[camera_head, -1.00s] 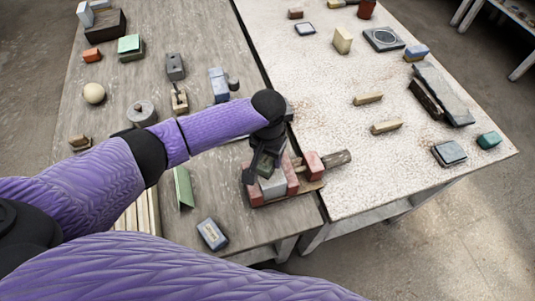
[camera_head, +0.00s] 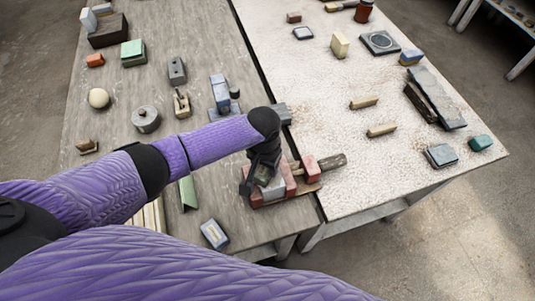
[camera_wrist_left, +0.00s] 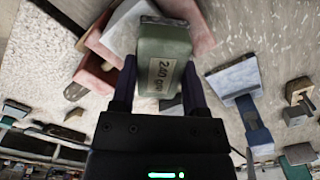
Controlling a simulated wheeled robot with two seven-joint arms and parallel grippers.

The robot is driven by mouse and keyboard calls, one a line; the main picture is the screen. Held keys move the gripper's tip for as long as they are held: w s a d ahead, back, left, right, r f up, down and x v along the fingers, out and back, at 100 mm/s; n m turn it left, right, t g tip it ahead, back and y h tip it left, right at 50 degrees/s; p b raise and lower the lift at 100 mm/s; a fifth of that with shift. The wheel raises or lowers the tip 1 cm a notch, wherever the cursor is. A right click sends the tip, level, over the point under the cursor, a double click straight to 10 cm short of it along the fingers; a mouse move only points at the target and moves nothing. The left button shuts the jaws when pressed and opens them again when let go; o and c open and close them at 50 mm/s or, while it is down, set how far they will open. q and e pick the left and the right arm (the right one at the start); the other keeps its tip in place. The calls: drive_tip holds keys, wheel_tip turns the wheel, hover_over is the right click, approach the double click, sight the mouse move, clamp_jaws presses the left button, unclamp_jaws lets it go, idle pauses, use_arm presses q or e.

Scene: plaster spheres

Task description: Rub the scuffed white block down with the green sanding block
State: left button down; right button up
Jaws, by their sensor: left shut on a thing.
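The white block (camera_head: 273,190), greyish in this light, sits between red blocks (camera_head: 290,180) on a low wooden holder near the table's front edge. In the left wrist view the white block (camera_wrist_left: 122,32) shows partly behind the green sanding block (camera_wrist_left: 165,62), which is labelled 240 grit. My left gripper (camera_head: 262,178) is shut on the sanding block and holds it over the white block. I cannot tell whether the two touch. The gripper's fingers flank the sanding block in the left wrist view (camera_wrist_left: 160,88). My right gripper is not in view.
A blue-grey block (camera_head: 214,234) lies near the front edge. A green angled piece (camera_head: 188,193) stands left of the holder. A round grey tin (camera_head: 145,119) and a pale sphere (camera_head: 98,98) are farther left. The pale right table (camera_head: 400,180) has clear room near its front.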

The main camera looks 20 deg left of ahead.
use_arm(q)
drive_tip(key=shift+s+a, duration=0.1)
drive_tip(key=shift+s, duration=0.35)
drive_tip(key=shift+w+f+b, duration=0.2)
drive_tip(key=shift+w+b, duration=0.2)
drive_tip(key=shift+b, duration=0.1)
drive_tip(key=shift+w+d+r+b, duration=0.1)
drive_tip(key=shift+w+d+b, duration=0.1)
drive_tip(key=shift+w+b, duration=0.45)
drive_tip(key=shift+w+d+b, duration=0.15)
drive_tip(key=shift+w+b, duration=0.25)
drive_tip(key=shift+w, duration=0.75)
drive_tip(key=shift+s+r+p, duration=0.4)
drive_tip(key=shift+s+p, duration=0.4)
drive_tip(key=shift+p, duration=0.4)
drive_tip(key=shift+s+a+f+p, duration=0.15)
drive_tip(key=shift+s+a+p, duration=0.05)
drive_tip(key=shift+s+p, duration=0.15)
drive_tip(key=shift+s+a+p, duration=0.15)
drive_tip(key=shift+s+p, duration=0.8)
drive_tip(key=shift+p, duration=0.05)
drive_tip(key=shift+s+f, duration=0.15)
drive_tip(key=shift+f, duration=0.1)
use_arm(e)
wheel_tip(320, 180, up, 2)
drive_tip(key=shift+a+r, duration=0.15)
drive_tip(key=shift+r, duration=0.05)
